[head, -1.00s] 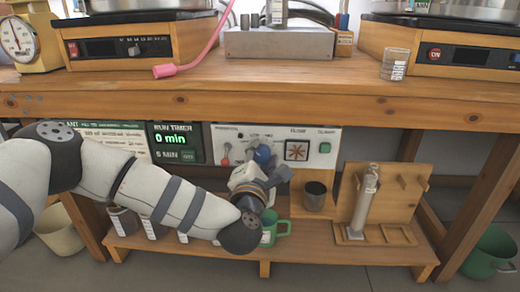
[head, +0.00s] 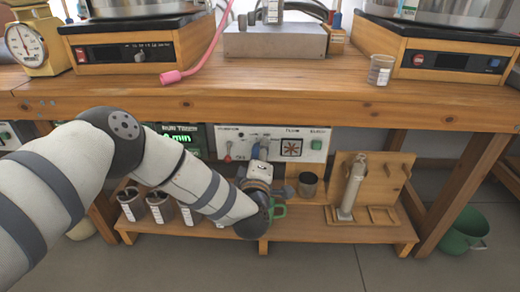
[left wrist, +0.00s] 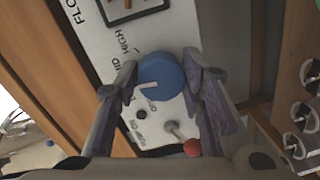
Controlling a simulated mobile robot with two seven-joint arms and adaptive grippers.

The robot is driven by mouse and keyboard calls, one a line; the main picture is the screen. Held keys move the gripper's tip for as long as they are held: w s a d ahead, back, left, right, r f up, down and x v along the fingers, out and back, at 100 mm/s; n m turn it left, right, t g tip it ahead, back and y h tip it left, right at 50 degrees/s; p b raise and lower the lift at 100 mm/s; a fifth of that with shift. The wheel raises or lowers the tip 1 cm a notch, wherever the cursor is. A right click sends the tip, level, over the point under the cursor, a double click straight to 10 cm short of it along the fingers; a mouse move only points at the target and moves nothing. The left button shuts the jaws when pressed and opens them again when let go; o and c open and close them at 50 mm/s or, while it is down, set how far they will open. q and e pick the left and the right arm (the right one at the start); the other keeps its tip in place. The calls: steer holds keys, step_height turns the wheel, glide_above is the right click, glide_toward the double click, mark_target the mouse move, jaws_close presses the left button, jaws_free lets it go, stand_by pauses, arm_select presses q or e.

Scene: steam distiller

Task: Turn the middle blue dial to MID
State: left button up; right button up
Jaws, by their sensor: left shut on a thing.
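The blue dial (left wrist: 163,78) sits on the white control panel (left wrist: 150,30), and its white pointer aims left in the left wrist view, between the MID lettering (left wrist: 138,72) and the lower mark. The HIGH lettering (left wrist: 124,40) is above MID. My left gripper (head: 262,155) is at the panel, below the bench top. In the left wrist view its two fingers (left wrist: 163,74) stand on either side of the dial, shut on it. In the head view my gripper partly hides the dial. My right gripper is not in view.
A red-tipped lever (left wrist: 192,147) is close to one finger, with a black button (left wrist: 141,115) beside it. A green button (head: 317,144) is at the panel's right. A wooden rack (head: 372,180) stands right.

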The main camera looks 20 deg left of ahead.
arm_select(q)
steer(key=shift+m+p, duration=0.5)
steer(key=shift+m, duration=0.6)
steer(key=o, duration=1.1)
steer(key=shift+a, duration=0.1)
steer(key=shift+o, duration=0.2)
steer(key=f+v, duration=0.1)
steer(key=v, duration=1.1)
steer(key=shift+r, duration=0.45)
